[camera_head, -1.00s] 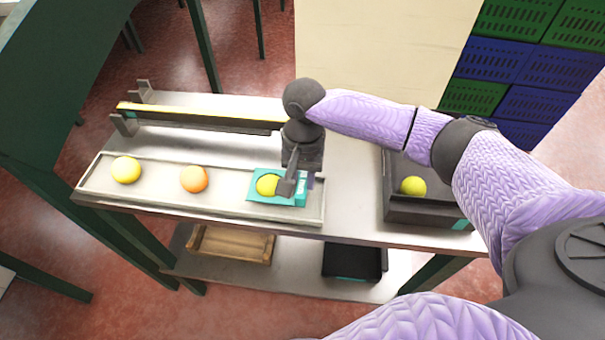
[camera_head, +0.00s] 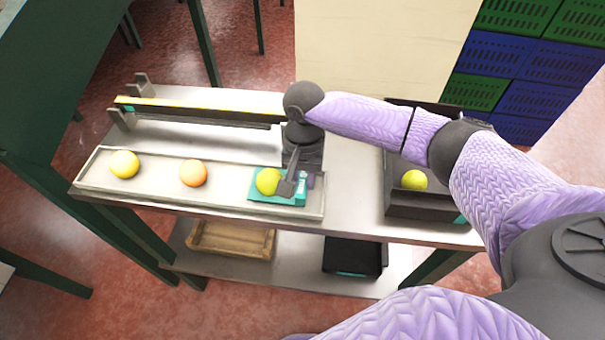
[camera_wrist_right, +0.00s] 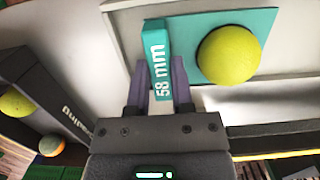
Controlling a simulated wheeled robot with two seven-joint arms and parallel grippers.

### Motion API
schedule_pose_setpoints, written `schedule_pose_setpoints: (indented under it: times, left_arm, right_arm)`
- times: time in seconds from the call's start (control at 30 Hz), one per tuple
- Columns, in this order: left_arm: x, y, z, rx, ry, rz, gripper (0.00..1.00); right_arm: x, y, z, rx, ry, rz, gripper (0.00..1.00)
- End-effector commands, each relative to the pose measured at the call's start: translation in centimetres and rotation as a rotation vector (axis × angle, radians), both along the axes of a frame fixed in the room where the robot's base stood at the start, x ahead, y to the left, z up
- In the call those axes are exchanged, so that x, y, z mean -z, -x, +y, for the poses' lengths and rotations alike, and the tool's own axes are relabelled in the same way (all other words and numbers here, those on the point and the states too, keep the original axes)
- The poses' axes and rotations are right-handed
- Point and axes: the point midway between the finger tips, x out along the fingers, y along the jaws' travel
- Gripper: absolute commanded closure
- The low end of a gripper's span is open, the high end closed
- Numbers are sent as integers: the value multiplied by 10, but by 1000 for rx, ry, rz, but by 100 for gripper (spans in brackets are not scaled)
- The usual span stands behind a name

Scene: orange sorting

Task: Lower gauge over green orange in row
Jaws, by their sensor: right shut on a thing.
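The teal gauge (camera_head: 258,198) is a flat plate with a handle marked 58 mm, which reads clearly in the right wrist view (camera_wrist_right: 157,62). My right gripper (camera_head: 299,184) is shut on that handle, with a finger on each side (camera_wrist_right: 160,84). The green orange (camera_head: 267,181) is yellow-green and sits at the right of the row, poking up through the plate, which surrounds it in the right wrist view (camera_wrist_right: 228,54). The plate lies low around it; its contact with the tray is hidden. My left gripper is out of view.
The pale tray (camera_head: 155,190) also holds a yellow orange (camera_head: 124,164) and an orange-coloured one (camera_head: 193,173). A long yellow-edged rail (camera_head: 200,110) stands behind it. A dark bin (camera_head: 425,205) to the right holds a yellow-green orange (camera_head: 414,180). Bare table lies between tray and bin.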

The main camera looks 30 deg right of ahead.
Motion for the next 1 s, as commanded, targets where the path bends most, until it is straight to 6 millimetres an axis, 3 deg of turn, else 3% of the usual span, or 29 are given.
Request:
schedule_pose_setpoints:
  times: [1.0]
  left_arm:
    - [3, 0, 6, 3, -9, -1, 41]
  right_arm:
    - [9, 0, 0, 1, 0, 0, 100]
